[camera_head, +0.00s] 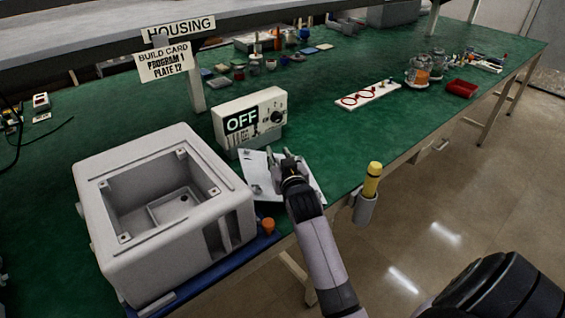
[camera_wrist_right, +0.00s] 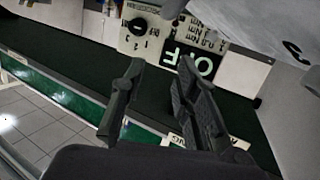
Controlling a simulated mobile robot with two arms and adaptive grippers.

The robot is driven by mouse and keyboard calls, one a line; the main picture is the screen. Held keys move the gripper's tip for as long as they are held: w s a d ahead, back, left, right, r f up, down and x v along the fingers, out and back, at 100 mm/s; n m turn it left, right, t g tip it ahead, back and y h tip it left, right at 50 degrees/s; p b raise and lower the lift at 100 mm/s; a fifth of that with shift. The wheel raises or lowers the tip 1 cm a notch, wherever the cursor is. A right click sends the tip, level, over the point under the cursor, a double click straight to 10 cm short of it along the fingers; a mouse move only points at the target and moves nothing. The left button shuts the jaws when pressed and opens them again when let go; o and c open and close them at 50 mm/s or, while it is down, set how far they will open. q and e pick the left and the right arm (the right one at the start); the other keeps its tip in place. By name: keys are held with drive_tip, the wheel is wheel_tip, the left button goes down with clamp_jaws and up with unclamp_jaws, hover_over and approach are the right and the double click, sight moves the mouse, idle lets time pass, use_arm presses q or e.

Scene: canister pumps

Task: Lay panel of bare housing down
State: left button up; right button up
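The bare housing (camera_head: 165,215) is a large off-white box with an open top and a recessed inside, at the left in the head view. A flat white sheet or panel (camera_head: 304,180) with dark marks lies beside it; I cannot tell if it is the housing's panel. A white sheet also shows at the upper right of the right wrist view (camera_wrist_right: 250,20). My right gripper (camera_head: 278,157) appears over the sheet, in front of the OFF box. Its fingers are apart with nothing between them in the right wrist view (camera_wrist_right: 158,100). My left gripper is not in view.
A white OFF box with a dial (camera_head: 262,103) stands behind the right gripper. A yellow-handled tool (camera_head: 372,180) sits in a holder at the bench edge. An orange cap (camera_head: 268,226) is by the housing.

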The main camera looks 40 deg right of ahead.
drive_tip(key=v, duration=1.2)
drive_tip(key=shift+r, duration=0.4)
